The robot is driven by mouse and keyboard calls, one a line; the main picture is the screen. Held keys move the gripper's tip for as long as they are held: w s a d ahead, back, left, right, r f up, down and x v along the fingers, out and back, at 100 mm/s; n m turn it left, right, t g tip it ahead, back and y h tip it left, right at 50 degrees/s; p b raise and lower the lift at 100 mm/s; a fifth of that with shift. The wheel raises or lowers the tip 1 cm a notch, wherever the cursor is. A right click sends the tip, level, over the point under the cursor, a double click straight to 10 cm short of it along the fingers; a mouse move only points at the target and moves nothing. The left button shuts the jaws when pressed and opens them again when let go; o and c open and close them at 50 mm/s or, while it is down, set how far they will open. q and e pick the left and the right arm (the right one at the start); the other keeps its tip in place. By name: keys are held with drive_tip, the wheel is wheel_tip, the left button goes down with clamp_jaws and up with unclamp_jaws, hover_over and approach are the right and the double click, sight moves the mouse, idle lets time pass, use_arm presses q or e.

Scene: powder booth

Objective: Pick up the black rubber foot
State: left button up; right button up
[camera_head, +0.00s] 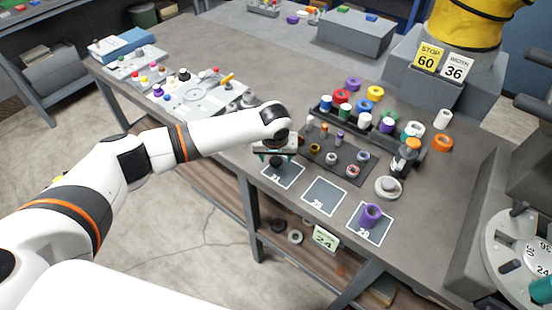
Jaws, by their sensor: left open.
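A small black thing (277,163), which looks like the black rubber foot, shows at the top of the grey square marked 21 (284,177) near the table's front edge. My left gripper (274,156) points down right over it and is open. The gripper and wrist hide much of it, and I cannot tell whether the fingers are around it or just above it. My right gripper is not in view.
A dark tray (340,160) with small parts lies right of the gripper. A rack (365,126) of coloured spools stands behind it. A purple spool (371,214) stands on the rightmost square. The middle square (324,195) is empty. A grey machine (505,220) stands at right.

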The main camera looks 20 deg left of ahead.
use_arm(q)
drive_tip(key=shift+x, duration=0.8)
drive_tip(key=c, duration=1.1)
drive_tip(key=shift+o, duration=0.2)
drive_tip(key=shift+r, duration=0.15)
